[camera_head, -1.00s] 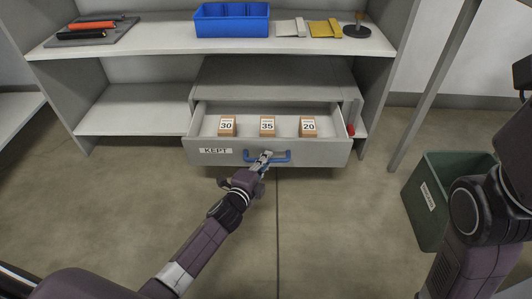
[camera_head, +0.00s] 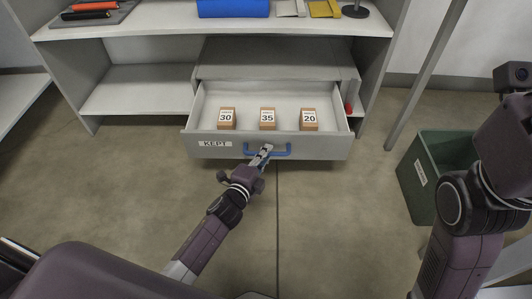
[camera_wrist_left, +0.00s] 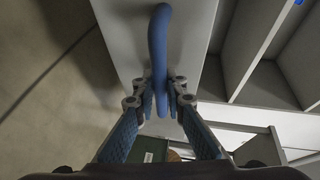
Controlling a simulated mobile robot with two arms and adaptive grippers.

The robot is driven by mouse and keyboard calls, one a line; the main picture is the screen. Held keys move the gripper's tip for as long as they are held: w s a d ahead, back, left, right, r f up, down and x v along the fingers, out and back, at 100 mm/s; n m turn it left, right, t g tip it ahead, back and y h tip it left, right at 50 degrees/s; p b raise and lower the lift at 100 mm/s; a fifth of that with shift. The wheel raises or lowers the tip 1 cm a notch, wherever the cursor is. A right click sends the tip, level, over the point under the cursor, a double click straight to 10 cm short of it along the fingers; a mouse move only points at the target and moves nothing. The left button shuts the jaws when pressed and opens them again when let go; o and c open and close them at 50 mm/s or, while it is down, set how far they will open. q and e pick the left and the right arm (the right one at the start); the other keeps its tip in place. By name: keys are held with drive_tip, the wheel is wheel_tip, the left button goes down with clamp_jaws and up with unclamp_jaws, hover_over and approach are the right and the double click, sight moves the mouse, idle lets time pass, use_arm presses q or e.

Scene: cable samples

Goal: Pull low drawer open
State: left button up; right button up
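The low drawer (camera_head: 320,147), labelled KEPT, is pulled out of the grey cabinet (camera_head: 275,58). Three small brown blocks stand inside: 30 (camera_head: 227,118), 35 (camera_head: 267,118) and 20 (camera_head: 309,119). Its blue handle (camera_head: 281,152) is on the front panel.
A green bin (camera_head: 413,190) stands on the floor at the right. A red object (camera_head: 348,108) is beside the drawer. The floor before the drawer is clear.

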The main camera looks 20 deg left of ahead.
use_arm(q)
drive_tip(key=o, duration=0.4)
drive_tip(key=v, duration=1.2)
drive_tip(key=shift+f, duration=0.1)
